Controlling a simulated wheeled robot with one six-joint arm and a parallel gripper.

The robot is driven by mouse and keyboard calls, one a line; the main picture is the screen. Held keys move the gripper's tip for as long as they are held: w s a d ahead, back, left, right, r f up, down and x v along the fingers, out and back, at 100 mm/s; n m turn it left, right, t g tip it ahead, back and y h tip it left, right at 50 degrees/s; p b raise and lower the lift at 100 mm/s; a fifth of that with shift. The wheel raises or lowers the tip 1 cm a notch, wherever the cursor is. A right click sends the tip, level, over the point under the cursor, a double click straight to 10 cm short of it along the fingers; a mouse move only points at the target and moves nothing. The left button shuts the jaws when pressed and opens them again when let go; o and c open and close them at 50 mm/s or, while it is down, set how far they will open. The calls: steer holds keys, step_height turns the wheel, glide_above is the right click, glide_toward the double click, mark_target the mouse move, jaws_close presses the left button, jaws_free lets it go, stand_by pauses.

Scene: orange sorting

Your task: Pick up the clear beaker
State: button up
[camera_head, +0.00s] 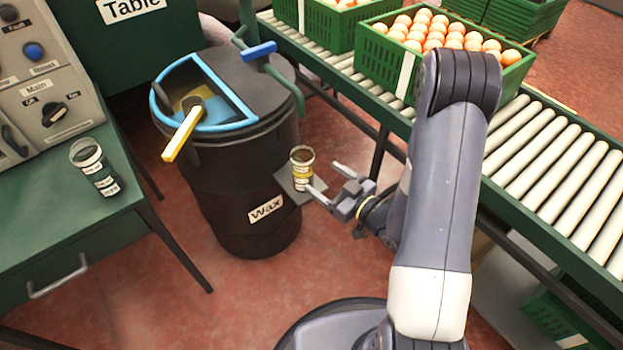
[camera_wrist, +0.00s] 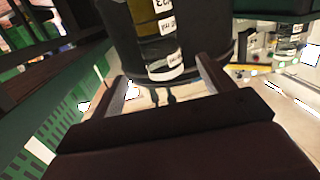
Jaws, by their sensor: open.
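A small clear beaker with a yellow-brown content and a pale label (camera_head: 301,170) stands upright on a small grey shelf (camera_head: 290,188) at the side of the black wax drum. In the wrist view this beaker (camera_wrist: 160,45) shows ahead of and between the fingers. My gripper (camera_head: 327,182) is open and empty, its fingers pointing at this beaker from the right. I cannot tell whether a finger touches it.
The black drum (camera_head: 240,195), labelled Wax, has a blue-rimmed opening with a yellow-handled tool (camera_head: 183,133). A roller conveyor (camera_head: 545,150) with green crates of oranges (camera_head: 388,72) runs behind my arm. A control panel (camera_head: 45,75) stands at the left. Red floor is open in front.

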mark_target(295, 156)
steer(key=shift+a+f+y, duration=0.3)
steer(key=shift+f+y, duration=0.2)
steer(key=shift+f, duration=0.05)
steer(key=x, duration=0.4)
steer(key=shift+w+a+r+b, duration=0.2)
steer(key=shift+w+a+b, duration=0.05)
steer(key=shift+w+b, duration=0.1)
steer(key=shift+r+b+x, duration=0.2)
steer(key=shift+r+x, duration=0.05)
steer(key=shift+x, duration=1.05)
steer(key=shift+r+b+x, duration=0.15)
steer(key=shift+r+x, duration=0.05)
steer(key=shift+x, duration=1.15)
steer(key=shift+w+d, duration=0.15)
steer(key=shift+d, duration=0.05)
steer(key=shift+c, duration=0.5)
steer(key=c, duration=1.2)
